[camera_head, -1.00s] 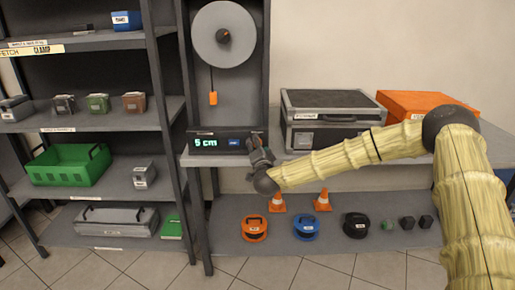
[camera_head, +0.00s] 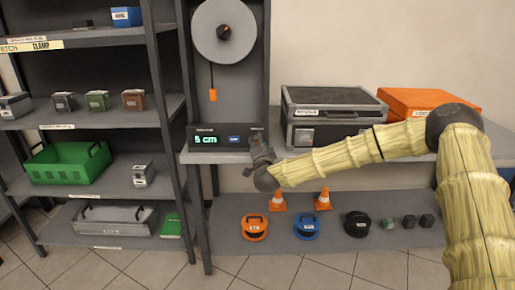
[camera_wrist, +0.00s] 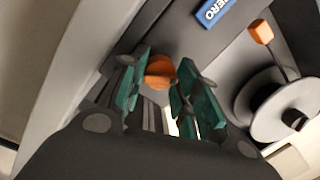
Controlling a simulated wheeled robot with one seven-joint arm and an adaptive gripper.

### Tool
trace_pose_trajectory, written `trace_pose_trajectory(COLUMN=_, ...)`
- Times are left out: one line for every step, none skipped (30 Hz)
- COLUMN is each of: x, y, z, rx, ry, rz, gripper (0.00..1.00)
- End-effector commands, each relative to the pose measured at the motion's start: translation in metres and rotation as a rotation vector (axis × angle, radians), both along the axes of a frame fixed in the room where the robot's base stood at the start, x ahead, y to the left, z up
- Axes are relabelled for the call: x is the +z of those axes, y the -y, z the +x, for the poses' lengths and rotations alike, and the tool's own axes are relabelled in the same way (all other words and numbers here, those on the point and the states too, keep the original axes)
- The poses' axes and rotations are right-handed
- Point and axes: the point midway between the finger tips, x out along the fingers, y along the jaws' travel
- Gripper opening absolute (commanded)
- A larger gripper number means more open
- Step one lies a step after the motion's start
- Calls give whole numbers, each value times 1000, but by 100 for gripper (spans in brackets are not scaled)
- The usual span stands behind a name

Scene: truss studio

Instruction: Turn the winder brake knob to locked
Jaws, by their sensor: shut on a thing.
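The winder has a pale reel (camera_head: 223,32) on an upright grey panel, with an orange block (camera_head: 212,95) hanging on a cord. Below is its black console (camera_head: 205,140), whose display reads 5 cm. My gripper (camera_head: 257,138) is at the console's right end, where the arm hides the knob in the head view. In the wrist view, the round orange knob (camera_wrist: 160,72) sits between the green finger pads of my gripper (camera_wrist: 166,68), which is shut on it. The knob's marks and lock position cannot be read.
A grey case (camera_head: 330,102) and an orange case (camera_head: 405,100) stand on the bench right of the console. A shelf rack with boxes and a green crate (camera_head: 65,172) is on the left. The lower shelf holds cones and several tape-measure-like items.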

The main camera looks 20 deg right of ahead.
Motion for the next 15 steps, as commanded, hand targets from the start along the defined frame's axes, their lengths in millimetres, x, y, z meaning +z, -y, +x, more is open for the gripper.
trace_pose_trajectory(x=-6, y=1, z=0, rx=-2, ry=9, rz=34, gripper=8)
trace_pose_trajectory(x=-6, y=1, z=0, rx=-1, ry=16, rz=57, gripper=8)
trace_pose_trajectory(x=-6, y=1, z=0, rx=-2, ry=26, rz=90, gripper=8)
trace_pose_trajectory(x=-6, y=1, z=0, rx=-1, ry=34, rz=116, gripper=8)
trace_pose_trajectory(x=-6, y=1, z=0, rx=-1, ry=41, rz=141, gripper=8)
trace_pose_trajectory(x=-6, y=1, z=0, rx=-1, ry=51, rz=175, gripper=8)
trace_pose_trajectory(x=-6, y=1, z=0, rx=-1, ry=59, rz=200, gripper=8)
trace_pose_trajectory(x=-6, y=1, z=0, rx=-2, ry=65, rz=224, gripper=8)
trace_pose_trajectory(x=-6, y=1, z=0, rx=-2, ry=75, rz=257, gripper=8)
trace_pose_trajectory(x=-7, y=1, z=0, rx=-2, ry=81, rz=281, gripper=8)
trace_pose_trajectory(x=-7, y=1, z=0, rx=-2, ry=88, rz=304, gripper=8)
trace_pose_trajectory(x=-7, y=1, z=0, rx=-1, ry=96, rz=334, gripper=8)
trace_pose_trajectory(x=-7, y=1, z=0, rx=-2, ry=102, rz=356, gripper=8)
trace_pose_trajectory(x=-7, y=1, z=0, rx=-1, ry=108, rz=377, gripper=8)
trace_pose_trajectory(x=-7, y=0, z=0, rx=-2, ry=115, rz=404, gripper=8)
